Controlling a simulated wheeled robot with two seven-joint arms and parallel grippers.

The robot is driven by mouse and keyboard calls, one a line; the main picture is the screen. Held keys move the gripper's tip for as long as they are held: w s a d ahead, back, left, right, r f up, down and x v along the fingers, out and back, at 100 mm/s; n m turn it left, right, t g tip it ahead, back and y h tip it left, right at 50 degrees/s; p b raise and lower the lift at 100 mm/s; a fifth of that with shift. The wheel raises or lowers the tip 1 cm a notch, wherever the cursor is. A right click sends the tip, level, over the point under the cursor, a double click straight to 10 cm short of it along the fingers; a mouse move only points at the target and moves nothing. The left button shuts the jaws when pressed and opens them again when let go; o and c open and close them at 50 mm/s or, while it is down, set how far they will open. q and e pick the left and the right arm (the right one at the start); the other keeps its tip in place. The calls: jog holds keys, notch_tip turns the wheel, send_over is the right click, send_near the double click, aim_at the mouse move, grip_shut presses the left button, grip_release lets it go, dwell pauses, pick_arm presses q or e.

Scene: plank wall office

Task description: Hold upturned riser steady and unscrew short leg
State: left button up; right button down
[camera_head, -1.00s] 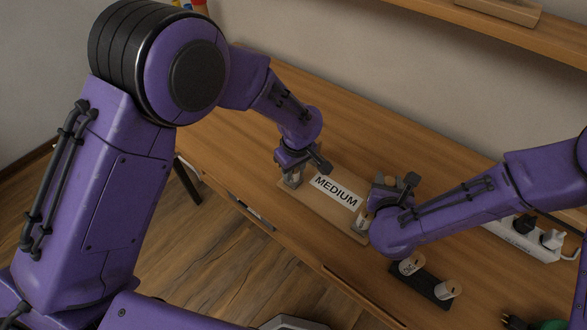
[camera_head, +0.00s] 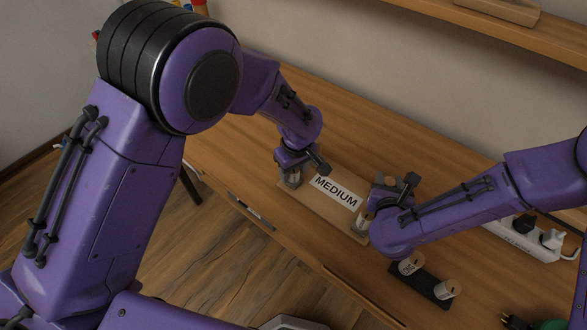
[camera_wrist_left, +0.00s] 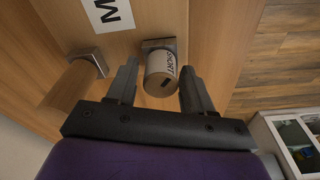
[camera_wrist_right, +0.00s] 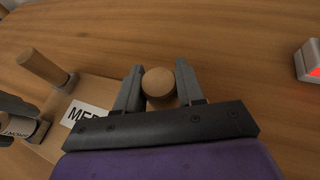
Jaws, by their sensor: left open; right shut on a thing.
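The upturned riser (camera_head: 322,206) is a wooden board lying on the desk with a "MEDIUM" label. The short leg (camera_wrist_left: 160,70) is a cylinder with a "SHORT" label, standing on a metal bracket of the board in the left wrist view. My left gripper (camera_wrist_left: 160,92) is open, its fingers on either side of this leg with gaps showing. My right gripper (camera_head: 396,186) is shut on a wooden leg (camera_wrist_right: 158,83) at the board's right end. The foot of that leg is hidden in the right wrist view.
A dark holder (camera_head: 428,285) with two labelled short cylinders stands nearer the front edge. A white power strip (camera_head: 520,240) with plugs lies at the right. Another wooden leg (camera_wrist_right: 42,68) stands on the board. The desk behind the riser is clear.

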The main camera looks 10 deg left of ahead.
pick_arm(q)
jog(key=m, duration=0.5)
jog(key=shift+h, duration=0.3)
jog(key=m, duration=0.5)
jog(key=shift+h, duration=0.3)
jog(key=m, duration=0.5)
jog(key=shift+m+h, duration=0.3)
jog(key=shift+m, duration=0.1)
jog(key=m, duration=0.4)
jog(key=shift+m, duration=0.4)
grip_shut()
jog(key=n, duration=0.4)
jog(key=shift+d+n, duration=0.1)
jog(key=shift+n, duration=0.5)
jog(key=n, duration=0.2)
jog(key=shift+n, duration=0.3)
jog(key=shift+n+y, duration=0.4)
jog(key=shift+n, duration=2)
jog(key=n, duration=0.2)
jog(key=shift+n+y, duration=0.3)
jog(key=shift+o, duration=0.2)
grip_release()
